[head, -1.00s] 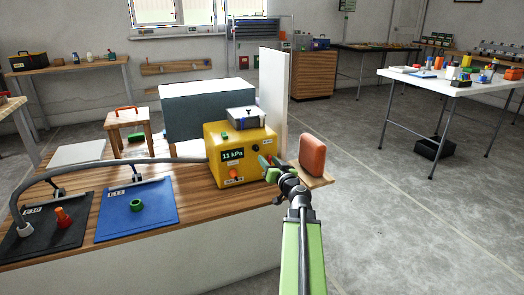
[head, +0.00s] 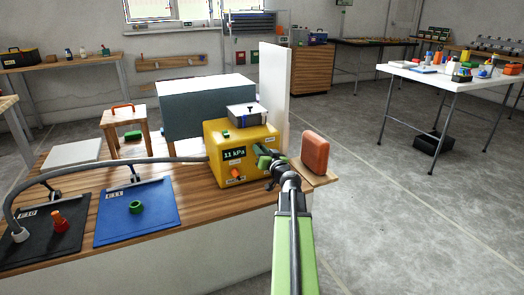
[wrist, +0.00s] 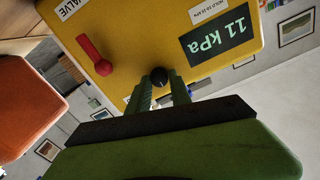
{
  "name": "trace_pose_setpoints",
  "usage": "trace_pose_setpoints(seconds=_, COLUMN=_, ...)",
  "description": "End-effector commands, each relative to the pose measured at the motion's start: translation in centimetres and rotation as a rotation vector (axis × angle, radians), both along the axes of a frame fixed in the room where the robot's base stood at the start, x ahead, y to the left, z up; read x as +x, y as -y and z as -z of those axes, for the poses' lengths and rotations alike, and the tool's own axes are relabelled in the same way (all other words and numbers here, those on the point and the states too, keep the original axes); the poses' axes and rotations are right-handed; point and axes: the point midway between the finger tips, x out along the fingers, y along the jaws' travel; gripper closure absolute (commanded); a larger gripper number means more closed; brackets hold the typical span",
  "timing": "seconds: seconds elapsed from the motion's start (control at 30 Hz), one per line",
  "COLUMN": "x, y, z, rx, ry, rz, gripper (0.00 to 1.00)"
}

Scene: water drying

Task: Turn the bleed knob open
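The yellow box (head: 222,174) stands on the wooden bench and its display reads 11 kPa. In the wrist view, where the box is upside down, a round black knob (wrist: 159,76) sticks out of the box face beside the display (wrist: 218,34). My gripper (head: 264,158) is at the right part of the box face. In the wrist view its green fingers (wrist: 160,88) are close together, one on each side of the knob, and look shut on it. A red lever (wrist: 95,54) is on the face near a VALVE label. In the head view my gripper hides the knob.
An orange block (head: 315,153) stands on a small shelf just right of my gripper and shows in the wrist view too (wrist: 27,105). A grey hose (head: 110,166) runs to the box's left side. A white panel (head: 274,95) rises behind the box.

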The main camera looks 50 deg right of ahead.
Motion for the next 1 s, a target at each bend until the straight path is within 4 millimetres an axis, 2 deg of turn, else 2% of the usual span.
trace_pose_setpoints(seconds=0.03, x=-0.02, y=0.03, z=0.00, rx=0.000, ry=0.000, rz=0.000, gripper=0.83)
trace_pose_setpoints(seconds=0.17, x=-0.05, y=0.06, z=0.00, rx=0.000, ry=0.000, rz=0.001, gripper=1.00)
trace_pose_setpoints(seconds=0.3, x=-0.07, y=0.07, z=0.00, rx=0.000, ry=0.000, rz=0.001, gripper=1.00)
trace_pose_setpoints(seconds=0.33, x=-0.37, y=0.73, z=0.00, rx=0.000, ry=0.000, rz=0.006, gripper=1.00)
trace_pose_setpoints(seconds=0.63, x=-0.28, y=0.35, z=0.00, rx=0.048, ry=0.020, rz=0.006, gripper=1.00)
trace_pose_setpoints(seconds=1.0, x=-0.33, y=0.36, z=0.02, rx=0.302, ry=0.122, rz=0.007, gripper=1.00)
